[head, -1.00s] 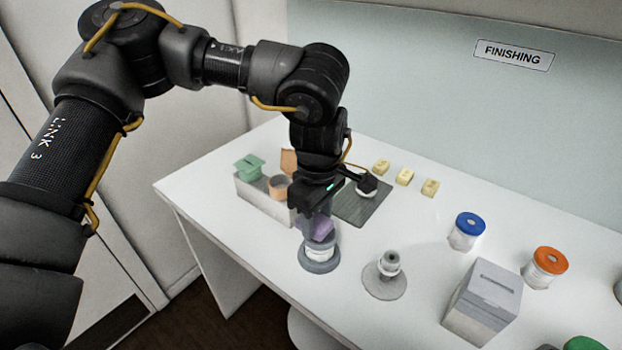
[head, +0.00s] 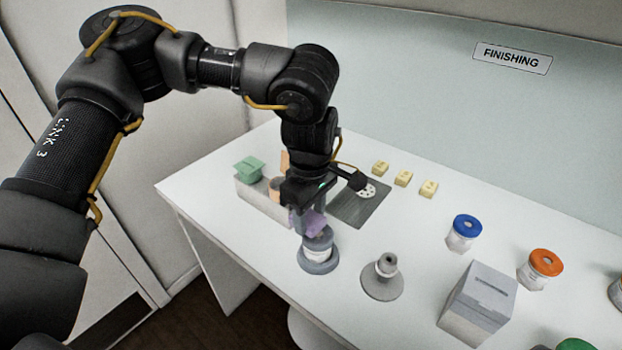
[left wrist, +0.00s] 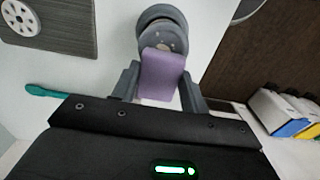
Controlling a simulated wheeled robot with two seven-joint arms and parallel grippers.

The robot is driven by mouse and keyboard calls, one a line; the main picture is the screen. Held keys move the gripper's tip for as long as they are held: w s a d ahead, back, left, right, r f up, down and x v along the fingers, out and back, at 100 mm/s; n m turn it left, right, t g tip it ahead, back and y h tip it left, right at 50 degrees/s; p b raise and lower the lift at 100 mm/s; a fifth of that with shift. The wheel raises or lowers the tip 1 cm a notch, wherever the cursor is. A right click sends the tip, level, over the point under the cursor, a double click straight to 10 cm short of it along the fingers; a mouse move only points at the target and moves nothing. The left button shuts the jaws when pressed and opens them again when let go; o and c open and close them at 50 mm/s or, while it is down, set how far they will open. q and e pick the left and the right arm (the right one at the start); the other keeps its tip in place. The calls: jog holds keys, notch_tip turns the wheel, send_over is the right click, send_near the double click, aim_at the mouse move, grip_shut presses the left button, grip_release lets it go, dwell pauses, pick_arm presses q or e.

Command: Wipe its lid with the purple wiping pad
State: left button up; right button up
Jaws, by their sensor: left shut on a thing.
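My left gripper (head: 307,222) is shut on the purple wiping pad (head: 316,224), which shows between the two fingers in the left wrist view (left wrist: 162,76). Below the pad, a jar with a grey lid (head: 318,243) stands upright on a round grey base (head: 318,266). The pad is over the lid's left and back part; I cannot tell whether they touch. In the left wrist view the grey lid (left wrist: 163,38) shows just beyond the pad's far edge, with small pale marks on it. My right gripper is not in view.
A grey stand (head: 382,280) is right of the jar, then a slotted grey box (head: 480,305). Blue-lidded (head: 462,235) and orange-lidded (head: 540,270) jars stand further right.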

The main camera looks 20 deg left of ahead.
pick_arm(q)
jog(key=r, duration=0.1)
jog(key=r+p, duration=0.1)
jog(key=r, duration=0.1)
jog(key=r+p, duration=0.1)
jog(key=shift+d+r, duration=0.25)
jog(key=shift+r, duration=0.1)
jog(key=shift+a+r+p, duration=0.1)
jog(key=shift+r+p, duration=0.6)
jog(key=shift+p, duration=0.15)
jog(key=shift+r+p, duration=0.55)
jog(key=shift+r, duration=0.2)
